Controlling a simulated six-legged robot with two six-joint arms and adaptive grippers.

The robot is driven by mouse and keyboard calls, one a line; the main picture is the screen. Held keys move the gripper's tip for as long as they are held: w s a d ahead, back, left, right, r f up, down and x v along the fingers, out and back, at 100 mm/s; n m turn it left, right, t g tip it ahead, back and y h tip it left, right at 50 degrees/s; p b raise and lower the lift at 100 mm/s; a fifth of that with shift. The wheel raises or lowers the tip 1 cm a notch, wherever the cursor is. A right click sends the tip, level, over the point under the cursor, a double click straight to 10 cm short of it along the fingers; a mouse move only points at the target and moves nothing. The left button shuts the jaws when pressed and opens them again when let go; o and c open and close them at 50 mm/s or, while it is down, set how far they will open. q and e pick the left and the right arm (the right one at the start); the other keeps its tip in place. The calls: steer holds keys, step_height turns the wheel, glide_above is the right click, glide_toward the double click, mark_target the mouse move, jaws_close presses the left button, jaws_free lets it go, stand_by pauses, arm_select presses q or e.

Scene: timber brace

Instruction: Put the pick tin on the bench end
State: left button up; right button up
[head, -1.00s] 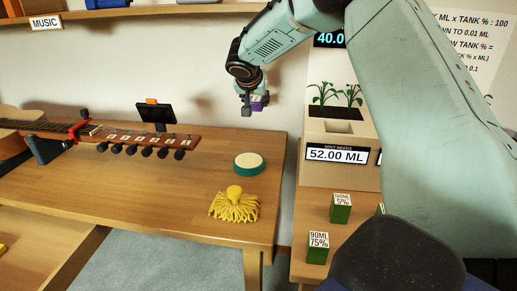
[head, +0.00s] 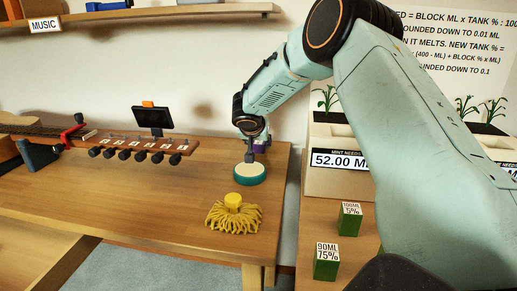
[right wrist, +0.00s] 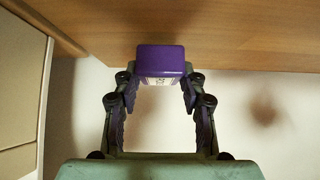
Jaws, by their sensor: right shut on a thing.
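The pick tin, a small purple box (right wrist: 160,58), is between the fingers of my right gripper (right wrist: 160,85) in the right wrist view. My right gripper (head: 252,156) is shut on it; in the head view the tin (head: 261,146) is a partly hidden purple patch. The gripper is at the back right end of the wooden bench (head: 277,185), just behind the round teal tin with a cream top (head: 249,174). I cannot tell if the pick tin touches the bench. My left gripper is not in view.
A yellow mop-like brush (head: 233,211) lies in front of the round tin. A guitar headstock (head: 145,143) and a dark tuner screen (head: 153,118) are to the left. Green blocks (head: 326,262) and a planter box (head: 345,180) stand right, past a gap.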

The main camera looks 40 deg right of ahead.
steer(key=shift+w+f, duration=0.2)
steer(key=shift+f, duration=0.4)
steer(key=shift+r, duration=0.1)
steer(key=shift+s, duration=0.15)
steer(key=o, duration=0.7)
steer(key=shift+f+b, duration=0.2)
steer(key=shift+b, duration=0.1)
steer(key=shift+c, duration=0.2)
steer(key=o, duration=0.5)
steer(key=shift+r, duration=0.1)
steer(key=shift+c, duration=0.2)
